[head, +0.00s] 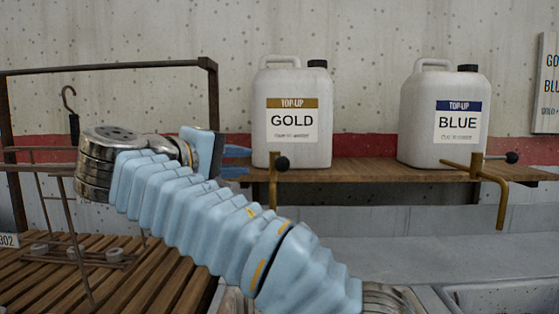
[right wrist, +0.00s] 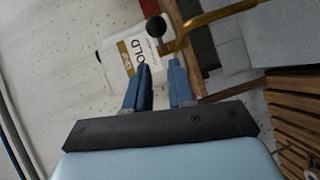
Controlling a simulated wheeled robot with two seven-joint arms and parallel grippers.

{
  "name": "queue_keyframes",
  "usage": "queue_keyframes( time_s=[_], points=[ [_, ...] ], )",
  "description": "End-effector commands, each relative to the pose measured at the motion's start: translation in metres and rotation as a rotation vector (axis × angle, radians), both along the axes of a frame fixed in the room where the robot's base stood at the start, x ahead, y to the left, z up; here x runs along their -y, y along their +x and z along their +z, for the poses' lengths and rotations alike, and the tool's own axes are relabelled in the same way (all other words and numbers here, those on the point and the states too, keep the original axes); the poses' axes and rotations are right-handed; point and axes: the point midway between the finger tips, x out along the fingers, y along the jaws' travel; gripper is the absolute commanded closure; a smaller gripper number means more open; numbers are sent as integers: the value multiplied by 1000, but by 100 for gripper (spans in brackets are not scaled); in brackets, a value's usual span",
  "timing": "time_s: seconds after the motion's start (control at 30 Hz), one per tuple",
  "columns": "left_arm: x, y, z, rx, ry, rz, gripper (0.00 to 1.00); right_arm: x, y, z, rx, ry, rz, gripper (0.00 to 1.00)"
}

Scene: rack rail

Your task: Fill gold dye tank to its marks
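A white jug labelled GOLD (head: 292,140) stands upright on a wooden shelf. A brass tap (head: 272,188) with a black knob (head: 282,163) sits in front of it. My right gripper (head: 236,162) is left of the knob, with its blue fingers spread and pointing toward it. In the right wrist view, the fingers (right wrist: 160,66) have an empty gap between them. The knob (right wrist: 155,27) is beyond the fingertips, apart from them, with the GOLD jug (right wrist: 122,50) behind. My arm covers much of the area below the tap, and no fill marks are visible. My left gripper is not in view.
A white BLUE jug (head: 447,125) with its own brass tap (head: 490,178) stands further right on the shelf (head: 365,172). A metal basin (head: 505,294) shows at the lower right. A dark rack frame (head: 110,67) and wooden slats (head: 150,280) occupy the left.

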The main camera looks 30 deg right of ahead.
Motion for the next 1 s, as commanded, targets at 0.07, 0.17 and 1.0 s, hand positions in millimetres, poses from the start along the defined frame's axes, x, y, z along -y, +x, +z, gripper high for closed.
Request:
queue_keyframes(
  time_s=[0.07, 0.17, 1.0],
  points=[
    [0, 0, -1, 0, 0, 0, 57, 19, 7, -3, -1, 2, -6, 77],
    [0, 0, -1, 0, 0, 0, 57, 40, 18, -6, -1, 0, -6, 77],
    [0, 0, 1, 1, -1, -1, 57, 100, 47, -15, 0, 1, 0, 92]
  ],
)
